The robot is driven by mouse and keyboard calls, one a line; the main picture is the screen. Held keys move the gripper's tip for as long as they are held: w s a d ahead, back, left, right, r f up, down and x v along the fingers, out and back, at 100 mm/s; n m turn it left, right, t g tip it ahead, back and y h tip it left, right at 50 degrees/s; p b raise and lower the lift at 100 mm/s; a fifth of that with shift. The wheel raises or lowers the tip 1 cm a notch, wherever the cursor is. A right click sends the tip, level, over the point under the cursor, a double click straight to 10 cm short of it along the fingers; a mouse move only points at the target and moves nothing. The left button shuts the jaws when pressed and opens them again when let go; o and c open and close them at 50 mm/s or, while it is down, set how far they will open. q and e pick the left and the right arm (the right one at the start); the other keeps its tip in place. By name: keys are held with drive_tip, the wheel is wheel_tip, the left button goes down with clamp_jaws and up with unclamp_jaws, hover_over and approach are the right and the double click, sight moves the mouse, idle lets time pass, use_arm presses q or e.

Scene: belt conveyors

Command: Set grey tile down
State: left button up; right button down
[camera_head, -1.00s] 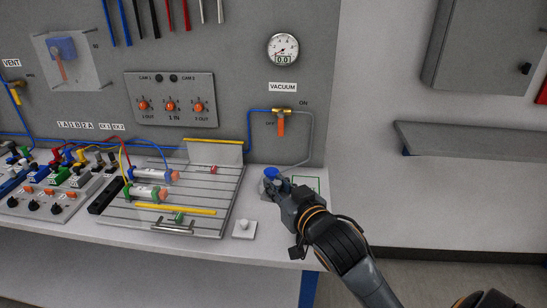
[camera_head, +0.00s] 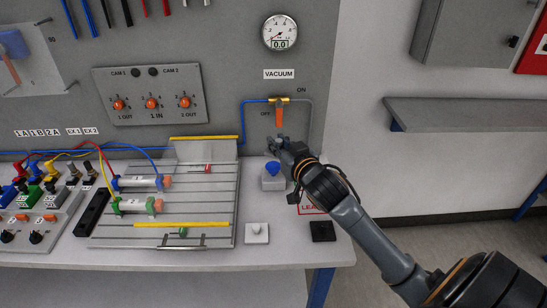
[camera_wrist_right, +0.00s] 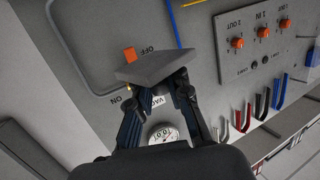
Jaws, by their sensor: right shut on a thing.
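In the wrist view, a flat grey tile (camera_wrist_right: 155,66) sits between the fingertips of my right gripper (camera_wrist_right: 160,80), which is shut on it. The tile is held clear of any surface, with the vacuum valve's orange handle (camera_wrist_right: 129,54) behind it. In the head view my right gripper (camera_head: 277,145) is above the bench, over the blue-topped grey block (camera_head: 272,182) and below the vacuum valve. The tile is hard to make out there. My left gripper is not in view.
A sign with red lettering (camera_head: 309,210) lies on the bench, partly behind my right arm. A black square (camera_head: 323,231) and a white knobbed block (camera_head: 256,233) stand near the front. The slotted plate (camera_head: 210,215) with cylinders is to the left. The vacuum gauge (camera_head: 280,33) hangs above.

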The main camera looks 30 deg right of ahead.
hover_over(274, 166)
drive_tip(key=f, duration=0.4)
drive_tip(key=shift+s+a+f, duration=0.1)
drive_tip(key=shift+s+f, duration=0.1)
drive_tip(key=f, duration=0.3)
drive_tip(key=shift+w+p, duration=0.25)
drive_tip(key=shift+p, duration=0.05)
drive_tip(key=shift+f, duration=0.3)
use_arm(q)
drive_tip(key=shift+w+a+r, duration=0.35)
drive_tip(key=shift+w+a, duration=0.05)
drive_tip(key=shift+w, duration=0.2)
use_arm(e)
drive_tip(key=shift+f, duration=0.2)
drive_tip(key=c, duration=1.3)
unclamp_jaws()
drive_tip(key=shift+o, duration=0.2)
